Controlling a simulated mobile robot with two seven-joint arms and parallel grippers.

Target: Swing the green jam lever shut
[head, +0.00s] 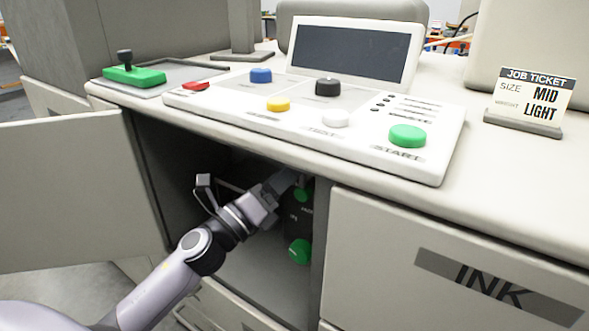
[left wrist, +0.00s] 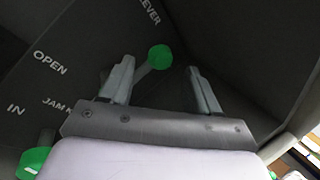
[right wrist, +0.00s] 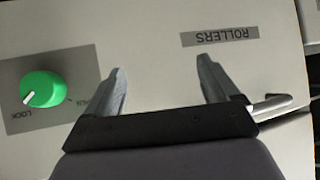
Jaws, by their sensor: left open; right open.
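The green jam lever shows in the left wrist view as a grey arm with a round green end (left wrist: 160,57), on a dark panel marked OPEN, IN and LEVER. My left gripper (left wrist: 161,68) is open, with the lever's end between its fingertips in the picture; I see no clear contact. In the head view my left arm reaches into the open compartment, its gripper (head: 289,179) close to an upper green part (head: 300,195). A lower green part (head: 299,251) shows below; I cannot tell there which is the lever. My right gripper (right wrist: 162,68) is open and empty.
A green dial (left wrist: 33,162) sits on the same dark panel. The open compartment door (head: 75,190) stands at left, the INK drawer (head: 400,230) at right, the button console (head: 300,115) above. My right gripper faces a ROLLERS panel with a green lock knob (right wrist: 42,89).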

